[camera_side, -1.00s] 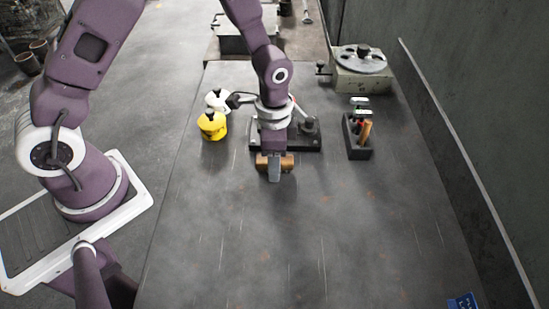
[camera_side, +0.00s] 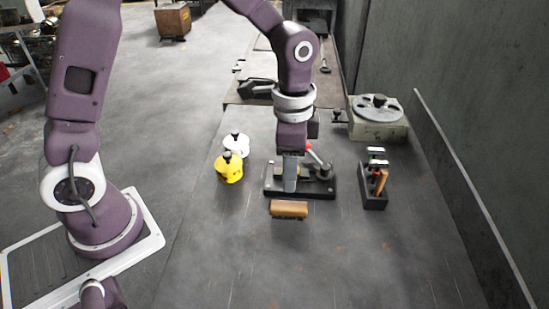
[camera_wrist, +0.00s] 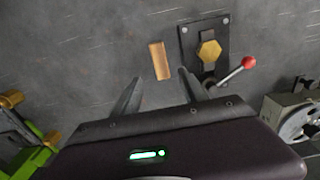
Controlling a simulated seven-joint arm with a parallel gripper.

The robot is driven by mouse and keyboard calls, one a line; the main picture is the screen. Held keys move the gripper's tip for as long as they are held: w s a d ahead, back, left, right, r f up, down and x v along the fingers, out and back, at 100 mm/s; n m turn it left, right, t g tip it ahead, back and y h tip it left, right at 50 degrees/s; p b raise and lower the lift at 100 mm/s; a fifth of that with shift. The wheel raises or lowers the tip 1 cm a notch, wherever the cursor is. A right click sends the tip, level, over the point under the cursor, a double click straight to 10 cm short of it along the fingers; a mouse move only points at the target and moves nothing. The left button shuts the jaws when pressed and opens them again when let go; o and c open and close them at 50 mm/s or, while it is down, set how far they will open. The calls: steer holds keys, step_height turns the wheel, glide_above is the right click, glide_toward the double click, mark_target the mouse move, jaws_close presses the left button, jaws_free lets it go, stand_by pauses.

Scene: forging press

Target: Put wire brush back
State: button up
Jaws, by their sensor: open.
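The wire brush (camera_side: 289,208) shows as a brown wooden block lying on the grey bench, just in front of a black-based fixture. It also shows in the wrist view (camera_wrist: 159,60) as a tan block ahead of the jaws; its bristles are not visible. My gripper (camera_side: 290,187) is raised above the bench near the brush and in front of the fixture in the side view. In the wrist view my gripper (camera_wrist: 160,77) has its two fingers spread apart with nothing between them. A black holder (camera_side: 374,201) with an orange-handled tool and grey-topped tools stands to the right.
The fixture (camera_side: 325,192) has a red-knobbed lever. Yellow (camera_side: 229,170) and white (camera_side: 236,145) pots stand left of it. A round-topped grey device (camera_side: 378,128) is at the back right, near the wall. The front of the bench is clear.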

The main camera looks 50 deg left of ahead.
steer(key=s+a+r+n+t, duration=0.2)
steer(key=s+a+r+n, duration=0.1)
steer(key=s+r, duration=0.4)
steer(key=s+a+r+n+t, duration=0.3)
steer(key=s+r+n, duration=0.3)
steer(key=s, duration=0.5)
steer(key=shift+s+a+r+t, duration=0.15)
steer(key=shift+a+r+t, duration=0.15)
steer(key=shift+a+r, duration=0.3)
